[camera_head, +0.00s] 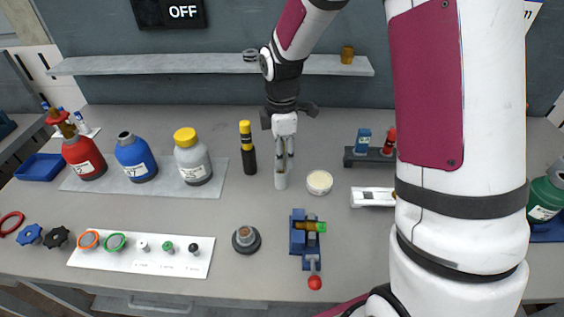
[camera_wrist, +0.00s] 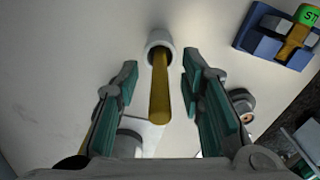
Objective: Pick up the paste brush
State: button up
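The paste brush shows in the wrist view as a yellow-brown handle (camera_wrist: 160,92) standing in a small white cup (camera_wrist: 160,41). Its lower end is hidden inside the cup. My gripper (camera_wrist: 160,70) is open, with one finger on each side of the handle and a visible gap on both sides.
A blue vise (camera_head: 303,237) sits nearer the front. A grey shelf (camera_head: 170,65) runs behind my arm.

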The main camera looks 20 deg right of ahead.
grip_shut()
dwell(0.3)
